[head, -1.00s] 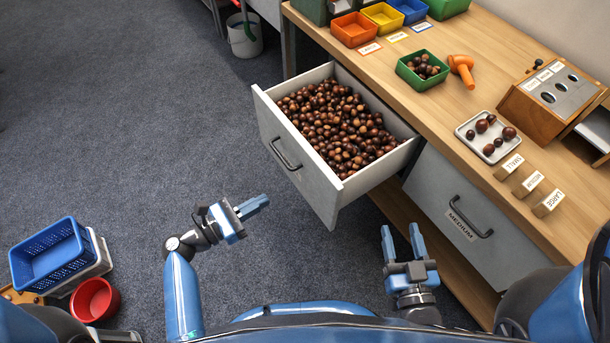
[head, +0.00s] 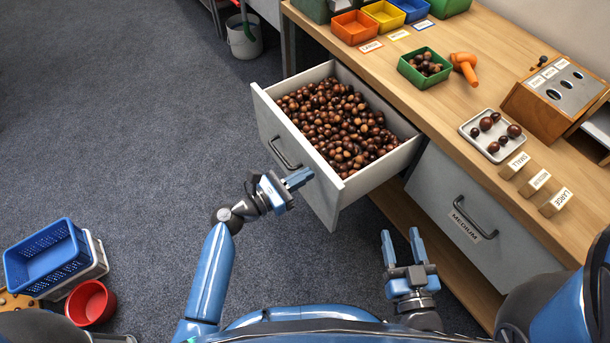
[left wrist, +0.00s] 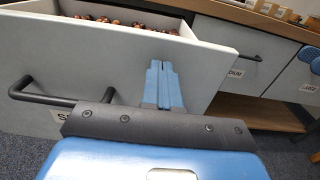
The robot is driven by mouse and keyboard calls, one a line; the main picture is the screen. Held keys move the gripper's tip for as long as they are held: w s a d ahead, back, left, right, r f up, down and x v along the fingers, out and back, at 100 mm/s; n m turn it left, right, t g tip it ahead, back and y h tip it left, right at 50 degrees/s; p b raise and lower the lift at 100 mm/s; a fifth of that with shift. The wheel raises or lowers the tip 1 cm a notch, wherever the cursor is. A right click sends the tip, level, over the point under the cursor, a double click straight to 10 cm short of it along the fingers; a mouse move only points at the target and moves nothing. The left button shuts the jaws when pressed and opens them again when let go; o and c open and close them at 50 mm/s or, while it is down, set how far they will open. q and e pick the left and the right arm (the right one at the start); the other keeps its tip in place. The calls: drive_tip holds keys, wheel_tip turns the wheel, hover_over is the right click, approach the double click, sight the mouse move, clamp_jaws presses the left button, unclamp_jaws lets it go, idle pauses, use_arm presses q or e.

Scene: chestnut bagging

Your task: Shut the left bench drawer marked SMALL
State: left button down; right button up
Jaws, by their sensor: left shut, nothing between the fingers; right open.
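The left bench drawer (head: 318,195) is pulled out and full of brown chestnuts (head: 335,120). Its front carries a dark bar handle (head: 284,153). In the left wrist view the drawer front (left wrist: 215,68) fills much of the picture, with the handle (left wrist: 45,97) at left and a label mostly hidden behind my gripper. My left gripper (head: 300,178) is shut and empty, close to the drawer front, right of the handle. I cannot tell whether it touches. In the left wrist view its fingers (left wrist: 160,68) point at the front. My right gripper (head: 402,235) is open and empty, before the MEDIUM drawer (head: 440,190).
The MEDIUM drawer is shut. The bench top (head: 440,110) holds coloured bins, a green tray of chestnuts (head: 424,69), an orange tool (head: 464,66), a white dish (head: 473,131) and label blocks. A blue basket (head: 45,255) and red bowl (head: 90,302) stand at lower left.

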use_arm(q)
drive_tip(key=shift+w+d, duration=0.2)
drive_tip(key=shift+d, duration=0.15)
approach(402, 118)
drive_tip(key=b+x, duration=0.4)
drive_tip(key=b, duration=0.1)
drive_tip(key=f+b+x, duration=0.1)
drive_tip(key=b+x, duration=0.1)
drive_tip(key=shift+s+b, duration=0.1)
drive_tip(key=shift+b, duration=0.3)
drive_tip(key=shift+d+r, duration=0.1)
drive_tip(key=shift+d, duration=0.2)
drive_tip(key=shift+r, duration=0.3)
drive_tip(key=shift+w+r, duration=0.15)
drive_tip(key=shift+w, duration=0.1)
drive_tip(key=shift+a, duration=0.1)
